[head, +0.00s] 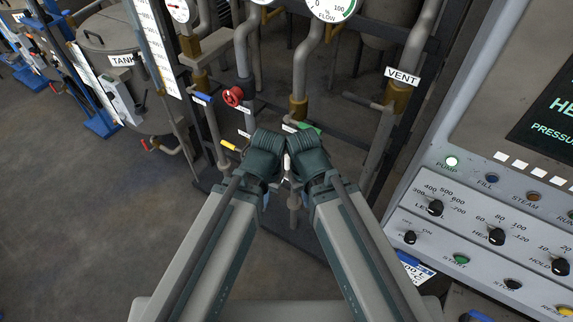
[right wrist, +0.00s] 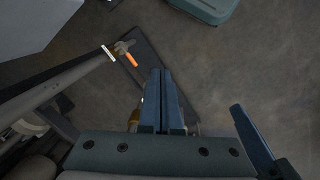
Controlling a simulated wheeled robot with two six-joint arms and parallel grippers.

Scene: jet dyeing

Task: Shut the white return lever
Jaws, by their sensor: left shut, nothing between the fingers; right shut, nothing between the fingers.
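I cannot make out the white return lever for certain in either view; my grippers and wrists cover part of the pipework in the head view. My left gripper (head: 264,157) and right gripper (head: 307,157) are side by side in front of the lower pipes, pointing down and away, with their fingertips mostly hidden. In the right wrist view the right gripper's blue fingers (right wrist: 166,100) lie together, with nothing seen between them. A yellow lever (head: 229,146), a blue lever (head: 202,98) and a green lever (head: 309,127) are around the grippers.
The VENT pipe (head: 397,98) stands to the right. The control panel (head: 480,220) fills the right side. A tank (head: 110,45) stands at the back left. The floor (head: 90,220) at left is clear.

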